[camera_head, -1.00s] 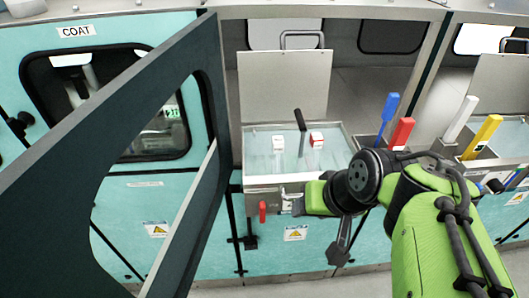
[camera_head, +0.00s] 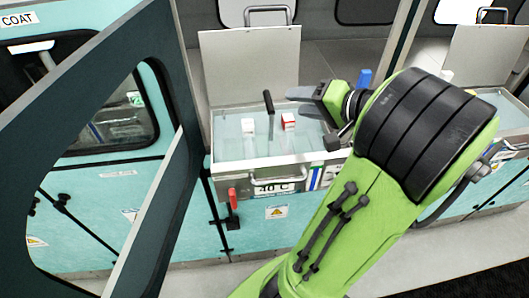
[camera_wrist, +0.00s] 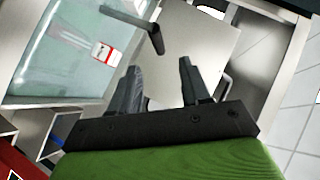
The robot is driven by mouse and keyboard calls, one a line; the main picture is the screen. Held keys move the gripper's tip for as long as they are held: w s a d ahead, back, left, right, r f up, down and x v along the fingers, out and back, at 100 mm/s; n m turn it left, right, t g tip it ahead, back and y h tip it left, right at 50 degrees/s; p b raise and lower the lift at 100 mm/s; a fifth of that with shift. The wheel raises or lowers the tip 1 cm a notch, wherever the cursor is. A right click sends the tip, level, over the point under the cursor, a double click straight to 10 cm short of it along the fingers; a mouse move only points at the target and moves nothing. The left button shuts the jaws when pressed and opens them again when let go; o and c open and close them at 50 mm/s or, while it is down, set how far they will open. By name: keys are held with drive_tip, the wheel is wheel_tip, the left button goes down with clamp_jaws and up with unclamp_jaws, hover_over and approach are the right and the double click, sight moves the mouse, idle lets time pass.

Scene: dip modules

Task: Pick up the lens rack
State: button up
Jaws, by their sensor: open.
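An open steel tank (camera_head: 222,174) of clear bluish liquid holds a block with a white top (camera_head: 247,126) and a block with a red-and-white top (camera_head: 288,121). A black handle (camera_head: 268,101) rises at the tank's back; I cannot tell which of these belongs to the lens rack, and their lower parts are blurred by the liquid. My gripper (camera_head: 298,101) is open and empty above the tank's right side, right of the red-topped block. In the wrist view, the fingers (camera_wrist: 160,66) are apart, with the red-topped block (camera_wrist: 106,53) to their left and the black handle (camera_wrist: 134,24) beyond them.
The tank's steel lid (camera_head: 250,66) stands upright behind it. A dark hinged door frame (camera_head: 150,190) stands open on the left. A blue handle (camera_head: 364,78) rises right of the gripper. Another tank with a raised lid (camera_head: 487,58) is at the right. A red valve handle (camera_head: 232,197) is below the tank.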

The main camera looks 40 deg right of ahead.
sight(268, 98)
drive_tip(key=b+x, duration=0.2)
drive_tip(key=x, duration=0.9)
drive_tip(key=shift+f, duration=0.2)
drive_tip(key=shift+s, duration=0.1)
drive_tip(key=shift+c, duration=0.8)
clamp_jaws()
